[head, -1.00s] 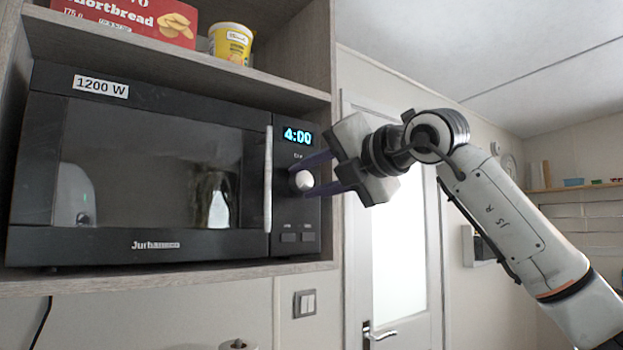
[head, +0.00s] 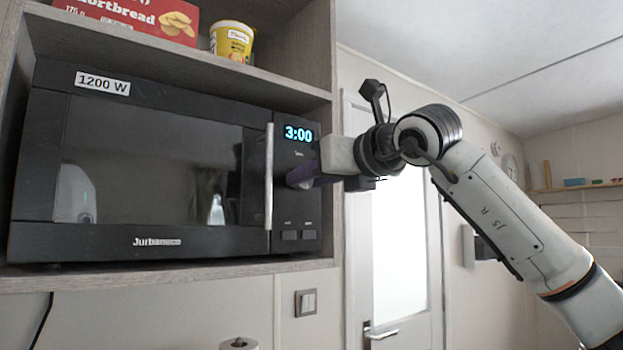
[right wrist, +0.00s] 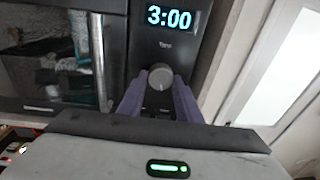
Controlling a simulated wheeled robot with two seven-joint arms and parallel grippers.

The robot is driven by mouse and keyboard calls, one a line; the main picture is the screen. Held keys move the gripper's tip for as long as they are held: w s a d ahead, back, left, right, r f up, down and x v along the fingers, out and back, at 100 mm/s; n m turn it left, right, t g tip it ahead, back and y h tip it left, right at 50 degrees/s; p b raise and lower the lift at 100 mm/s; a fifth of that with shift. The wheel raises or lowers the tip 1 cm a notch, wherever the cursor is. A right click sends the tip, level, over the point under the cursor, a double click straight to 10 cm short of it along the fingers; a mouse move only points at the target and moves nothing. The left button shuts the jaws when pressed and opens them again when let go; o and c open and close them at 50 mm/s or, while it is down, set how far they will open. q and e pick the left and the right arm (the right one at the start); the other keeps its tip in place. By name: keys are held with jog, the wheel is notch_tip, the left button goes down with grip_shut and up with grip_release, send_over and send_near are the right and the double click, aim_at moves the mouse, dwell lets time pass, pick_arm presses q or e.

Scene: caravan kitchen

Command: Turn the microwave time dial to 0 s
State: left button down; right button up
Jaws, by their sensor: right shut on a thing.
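The black microwave (head: 50,215) sits in a wooden shelf niche, with its door shut. Its display (head: 298,133) reads 3:00, and the right wrist view also shows 3:00 on the display (right wrist: 171,17). The round grey time dial (right wrist: 161,77) is below the display, between the purple fingers of my right gripper (right wrist: 158,88). In the head view my right gripper (head: 303,178) covers the dial from the right. It is shut on the dial, with the wrist rolled. My left gripper is out of view.
The upright door handle (head: 268,178) is close to the left of the dial. Two buttons (head: 299,235) are below it. A shortbread box (head: 135,18) and a yellow tub (head: 232,40) stand on the shelf above. A door (head: 400,260) is at right.

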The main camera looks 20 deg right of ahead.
jog(key=n+y, duration=0.1)
jog(key=n, duration=1)
jog(key=n+p, duration=0.1)
jog(key=n, duration=1.1)
jog(key=n+y, duration=0.1)
jog(key=n, duration=1)
jog(key=shift+w+d+n+t+y, duration=0.1)
jog(key=shift+d+n+t+y, duration=0.2)
jog(key=shift+t, duration=0.1)
jog(key=shift+n, duration=0.3)
jog(key=o, duration=1)
jog(key=shift+o, duration=0.2)
